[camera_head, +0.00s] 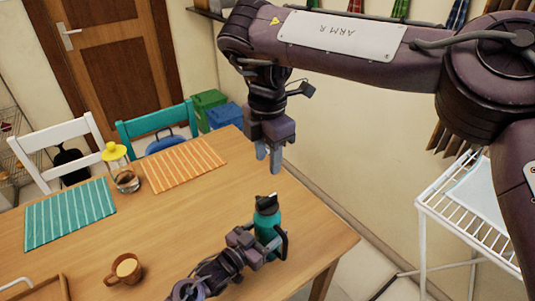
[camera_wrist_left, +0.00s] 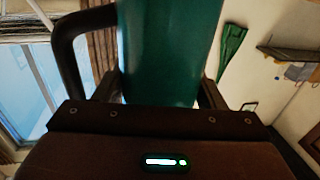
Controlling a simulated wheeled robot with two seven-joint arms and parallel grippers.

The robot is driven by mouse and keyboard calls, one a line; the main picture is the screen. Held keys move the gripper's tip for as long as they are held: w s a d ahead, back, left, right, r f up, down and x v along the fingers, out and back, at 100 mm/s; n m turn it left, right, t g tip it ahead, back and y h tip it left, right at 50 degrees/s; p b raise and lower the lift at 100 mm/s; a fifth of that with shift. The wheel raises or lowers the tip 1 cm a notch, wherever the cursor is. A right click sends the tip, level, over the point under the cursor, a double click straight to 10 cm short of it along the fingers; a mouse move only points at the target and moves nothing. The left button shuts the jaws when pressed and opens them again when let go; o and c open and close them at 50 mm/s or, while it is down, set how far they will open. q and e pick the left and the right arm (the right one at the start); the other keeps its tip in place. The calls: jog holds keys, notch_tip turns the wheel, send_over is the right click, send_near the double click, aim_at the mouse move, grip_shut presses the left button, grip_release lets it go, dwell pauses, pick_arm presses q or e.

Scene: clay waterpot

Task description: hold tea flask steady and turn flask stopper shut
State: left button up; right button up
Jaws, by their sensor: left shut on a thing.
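The teal tea flask (camera_head: 267,220) stands upright near the table's right end; its teal body also fills the middle of the left wrist view (camera_wrist_left: 168,50). The black flask stopper (camera_head: 267,203) sits on its top; how far it is turned cannot be told. My left gripper (camera_head: 262,248) is shut around the flask's lower body, and its fingers show on both sides of it in the left wrist view. A black loop (camera_wrist_left: 65,45) shows beside the flask. My right gripper (camera_head: 268,155) hangs above and behind the stopper, fingers down, apart and empty.
A brown mug (camera_head: 126,269) stands at the front left, beside a wooden tray (camera_head: 40,290). A glass jar with a yellow lid (camera_head: 120,165) stands between the teal placemat (camera_head: 69,214) and the orange placemat (camera_head: 184,163). The table (camera_head: 190,225) is clear between these and the flask.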

pick_arm(q)
jog(key=o, duration=1.4)
